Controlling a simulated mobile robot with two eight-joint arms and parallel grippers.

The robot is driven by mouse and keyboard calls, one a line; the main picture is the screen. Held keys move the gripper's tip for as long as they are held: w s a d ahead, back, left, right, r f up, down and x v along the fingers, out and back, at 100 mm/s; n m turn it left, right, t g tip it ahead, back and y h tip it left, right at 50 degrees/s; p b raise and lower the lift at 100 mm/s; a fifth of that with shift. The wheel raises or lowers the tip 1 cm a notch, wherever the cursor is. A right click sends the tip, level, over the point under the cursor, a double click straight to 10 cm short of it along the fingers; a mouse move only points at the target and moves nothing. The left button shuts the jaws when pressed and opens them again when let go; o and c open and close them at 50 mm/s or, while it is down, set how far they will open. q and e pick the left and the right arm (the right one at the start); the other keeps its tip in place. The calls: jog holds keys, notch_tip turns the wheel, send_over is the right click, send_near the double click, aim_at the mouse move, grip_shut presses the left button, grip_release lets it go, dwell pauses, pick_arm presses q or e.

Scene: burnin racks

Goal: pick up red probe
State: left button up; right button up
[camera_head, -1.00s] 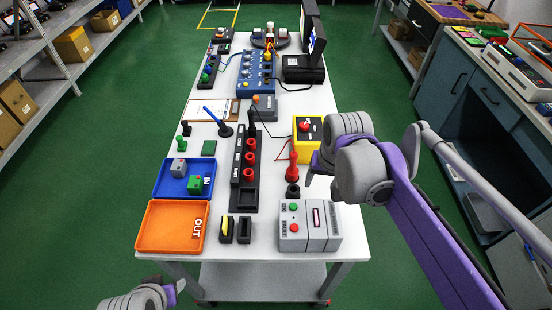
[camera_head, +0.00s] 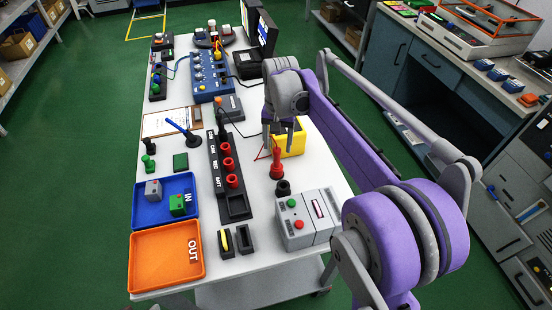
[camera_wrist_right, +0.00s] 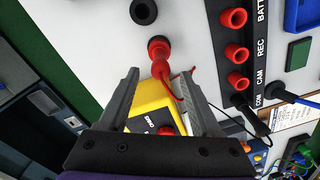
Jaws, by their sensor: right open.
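The red probe (camera_head: 277,166) stands upright on the white table, in front of the yellow box (camera_head: 291,139). In the right wrist view the probe (camera_wrist_right: 161,58) shows just beyond the fingertips, between their lines, with a thin red lead trailing from it. My right gripper (camera_head: 279,146) is open, pointing down just behind and above the probe in the head view. Its two fingers also show in the right wrist view (camera_wrist_right: 160,78), apart and with nothing held. The yellow box (camera_wrist_right: 150,105) lies beyond the fingers there. My left gripper is out of view.
A black ring-shaped holder (camera_head: 283,188) and a grey box with buttons (camera_head: 305,219) stand close in front of the probe. A black rack (camera_head: 236,205) with several red cylinders is to its left. Blue tray (camera_head: 150,216) and orange tray (camera_head: 139,270) lie further left.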

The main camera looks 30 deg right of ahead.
aim_at(277, 158)
jog(key=f, duration=0.6)
jog(key=shift+s+a, duration=0.1)
jog(key=shift+a, duration=0.1)
grip_shut()
